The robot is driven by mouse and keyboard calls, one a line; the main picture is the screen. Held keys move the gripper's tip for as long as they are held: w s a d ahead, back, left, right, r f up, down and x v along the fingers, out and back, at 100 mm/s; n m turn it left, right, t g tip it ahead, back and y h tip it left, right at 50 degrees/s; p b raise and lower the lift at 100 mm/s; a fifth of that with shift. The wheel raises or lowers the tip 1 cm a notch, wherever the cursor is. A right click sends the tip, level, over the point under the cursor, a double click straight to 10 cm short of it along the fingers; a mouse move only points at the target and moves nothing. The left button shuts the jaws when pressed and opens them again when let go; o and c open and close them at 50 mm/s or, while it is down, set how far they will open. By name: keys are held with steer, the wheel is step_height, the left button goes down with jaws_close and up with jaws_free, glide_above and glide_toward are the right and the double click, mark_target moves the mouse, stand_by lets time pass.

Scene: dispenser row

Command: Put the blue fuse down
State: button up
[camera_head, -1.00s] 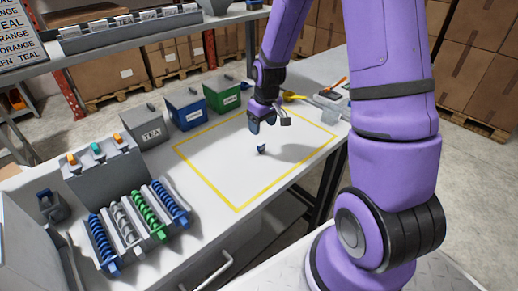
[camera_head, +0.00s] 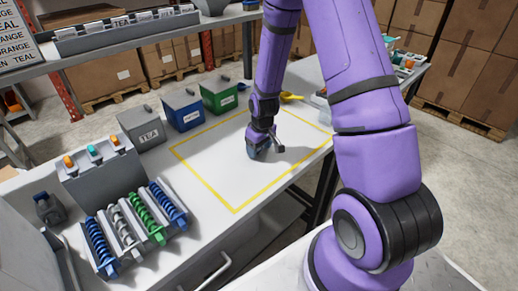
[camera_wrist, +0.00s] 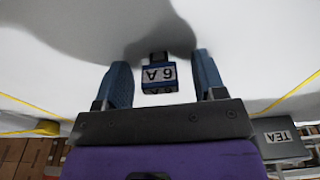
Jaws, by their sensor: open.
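The blue fuse (camera_wrist: 158,76) shows in the wrist view as a small dark-blue block with a white label reading "6 A", upside down. It sits on the white tabletop between the two blue fingers of my gripper (camera_head: 264,150), with a gap on each side. My gripper is open and low over the table, inside the yellow-outlined area (camera_head: 203,180). In the head view the fuse is hidden behind or between the fingers, and I cannot make it out.
Grey (camera_head: 143,130), blue (camera_head: 183,110) and green (camera_head: 220,95) lidded bins stand along the back of the table. A rack of coiled dispensers (camera_head: 130,230) stands at the left, before a grey box with coloured knobs (camera_head: 98,165). Most of the outlined area is clear.

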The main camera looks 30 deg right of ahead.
steer(key=shift+c, duration=0.5)
steer(key=c, duration=1)
steer(key=shift+o, duration=0.2)
